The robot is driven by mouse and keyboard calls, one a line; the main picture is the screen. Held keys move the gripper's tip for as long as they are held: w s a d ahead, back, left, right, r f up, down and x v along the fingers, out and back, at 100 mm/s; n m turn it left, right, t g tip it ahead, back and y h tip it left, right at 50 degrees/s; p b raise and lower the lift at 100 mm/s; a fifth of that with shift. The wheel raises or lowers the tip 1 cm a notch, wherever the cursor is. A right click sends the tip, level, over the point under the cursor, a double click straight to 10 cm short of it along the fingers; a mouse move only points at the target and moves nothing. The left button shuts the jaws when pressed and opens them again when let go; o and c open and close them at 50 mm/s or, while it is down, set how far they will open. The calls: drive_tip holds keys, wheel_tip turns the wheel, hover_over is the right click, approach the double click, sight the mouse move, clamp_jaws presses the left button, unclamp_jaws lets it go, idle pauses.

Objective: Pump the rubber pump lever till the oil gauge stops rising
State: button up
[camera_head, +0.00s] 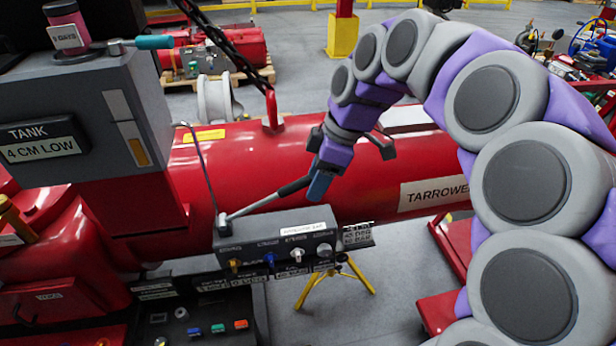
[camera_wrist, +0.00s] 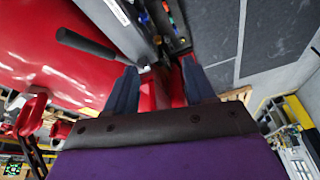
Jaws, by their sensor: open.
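The pump lever (camera_head: 262,202) is a grey rod with a black rubber grip (camera_head: 294,187). It slants up to the right from the left end of a grey pump box (camera_head: 275,240). My gripper (camera_head: 322,186) is beside the grip's upper end in the head view. In the wrist view my gripper (camera_wrist: 160,82) is open with nothing between the fingers, and the black grip (camera_wrist: 88,44) lies outside them, ahead of the left finger. A grey tank box (camera_head: 95,110) reads "TANK 4 CM LOW". A strip with a yellow part (camera_head: 132,143) on its side may be the gauge; I cannot tell.
A big red cylinder (camera_head: 400,165) lies behind the lever. A thin rod (camera_head: 200,160) rises at the pump box's left end. Several coloured knobs (camera_head: 270,258) line the box front.

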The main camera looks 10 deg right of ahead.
drive_tip(key=w+d+r+n, duration=0.1)
drive_tip(key=w+d+n, duration=0.15)
drive_tip(key=w, duration=0.45)
drive_tip(key=n+t+y+p, duration=0.1)
drive_tip(key=n, duration=0.1)
approach(309, 182)
drive_tip(key=x, duration=0.4)
drive_tip(key=w+x, duration=0.1)
drive_tip(key=x, duration=0.2)
drive_tip(key=d+b+x, duration=0.1)
drive_tip(key=x, duration=0.3)
drive_tip(key=shift+w+a+f, duration=0.15)
drive_tip(key=shift+w+f, duration=0.15)
drive_tip(key=shift+f, duration=0.05)
drive_tip(key=shift+c, duration=0.2)
clamp_jaws()
